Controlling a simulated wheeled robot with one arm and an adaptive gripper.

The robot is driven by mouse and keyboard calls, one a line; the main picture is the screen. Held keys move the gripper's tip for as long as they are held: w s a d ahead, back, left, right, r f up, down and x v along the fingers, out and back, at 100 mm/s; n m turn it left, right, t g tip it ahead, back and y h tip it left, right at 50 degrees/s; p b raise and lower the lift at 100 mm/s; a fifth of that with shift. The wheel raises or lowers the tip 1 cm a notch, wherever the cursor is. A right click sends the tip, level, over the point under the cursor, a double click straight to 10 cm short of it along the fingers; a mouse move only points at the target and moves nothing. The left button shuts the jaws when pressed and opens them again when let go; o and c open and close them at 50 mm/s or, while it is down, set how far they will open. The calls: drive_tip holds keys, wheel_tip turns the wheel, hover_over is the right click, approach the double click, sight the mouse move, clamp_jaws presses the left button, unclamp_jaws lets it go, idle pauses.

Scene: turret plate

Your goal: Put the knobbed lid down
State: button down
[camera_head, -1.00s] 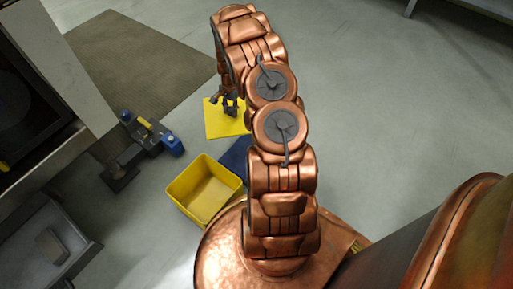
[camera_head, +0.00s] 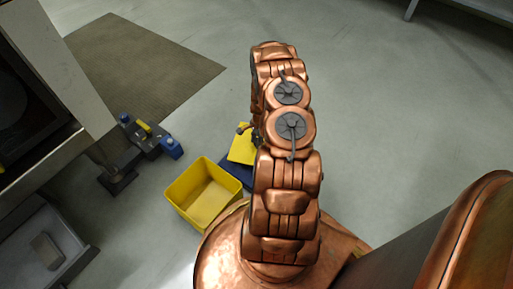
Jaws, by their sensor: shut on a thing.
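The knobbed lid (camera_head: 242,150) is a flat yellow square, partly hidden behind my arm. Its knob cannot be made out. My gripper (camera_head: 246,132) is mostly hidden by my arm; only a small dark finger part shows at the lid's far edge. It is shut on the lid. An open yellow bin (camera_head: 178,203) stands on the floor to the left of my base, empty as far as I can see. The lid shows beyond the bin's upper right side, apart from its opening. How high the lid is above the floor is hard to tell.
A dark blue object (camera_head: 233,172) lies between bin and arm, partly hidden. A dark fixture with blue ends (camera_head: 145,141) stands left of the bin, by a machine (camera_head: 62,75). A grey tray (camera_head: 40,240) is lower left. The floor (camera_head: 400,130) at right is clear.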

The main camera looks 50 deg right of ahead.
drive_tip(key=shift+w+f+b, duration=0.1)
drive_tip(key=shift+f+b, duration=0.5)
drive_tip(key=shift+f, duration=1.3)
drive_tip(key=shift+f, duration=0.2)
drive_tip(key=c, duration=0.8)
unclamp_jaws()
drive_tip(key=shift+r, duration=0.15)
